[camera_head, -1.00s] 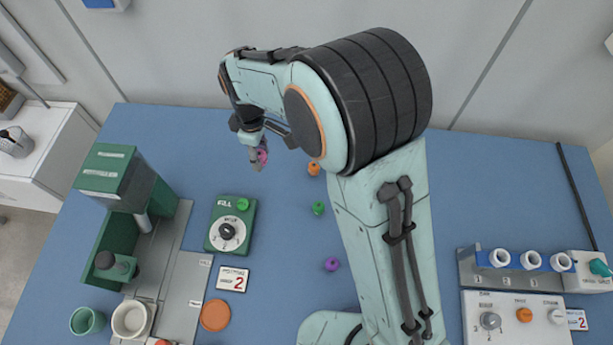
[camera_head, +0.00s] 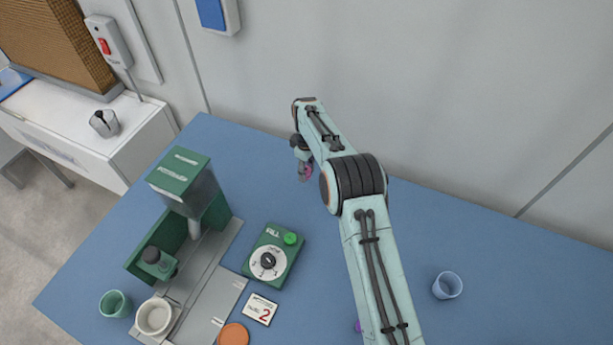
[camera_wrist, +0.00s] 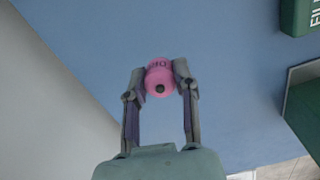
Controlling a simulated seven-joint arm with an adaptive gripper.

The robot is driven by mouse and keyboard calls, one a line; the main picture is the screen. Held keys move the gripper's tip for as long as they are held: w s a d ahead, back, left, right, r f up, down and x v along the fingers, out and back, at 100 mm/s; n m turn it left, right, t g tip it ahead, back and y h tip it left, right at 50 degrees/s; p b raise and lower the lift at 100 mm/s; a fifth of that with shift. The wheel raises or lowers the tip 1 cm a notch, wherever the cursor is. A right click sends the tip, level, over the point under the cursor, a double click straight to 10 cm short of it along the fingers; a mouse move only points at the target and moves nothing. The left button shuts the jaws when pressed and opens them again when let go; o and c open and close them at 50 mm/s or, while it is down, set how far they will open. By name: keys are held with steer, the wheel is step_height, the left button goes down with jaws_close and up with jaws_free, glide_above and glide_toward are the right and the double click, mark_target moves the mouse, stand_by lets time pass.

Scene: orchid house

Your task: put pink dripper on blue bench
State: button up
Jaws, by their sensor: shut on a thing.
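The pink dripper (camera_wrist: 160,80) is a small round pink piece with dark marks and a dark hole. In the wrist view it sits between the two fingertips of my gripper (camera_wrist: 160,84), which is shut on it. In the head view my gripper (camera_head: 304,172) hangs over the far part of the blue bench (camera_head: 262,152), and a little of the pink dripper (camera_head: 309,173) shows beside the fingers. In the wrist view bare blue bench surface (camera_wrist: 110,45) lies behind the dripper. I cannot tell the gap between dripper and bench.
A green machine (camera_head: 205,195) and a green dial box (camera_head: 273,255) stand left of my arm. A card marked 2 (camera_head: 260,309), an orange disc (camera_head: 233,335), a white cup (camera_head: 154,316) and a green cup (camera_head: 115,303) are nearer. The wall is behind.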

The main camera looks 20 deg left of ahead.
steer(key=shift+f, duration=1.45)
steer(key=shift+f, duration=0.2)
steer(key=o, duration=0.8)
steer(key=shift+o, duration=0.2)
steer(key=shift+r, duration=0.2)
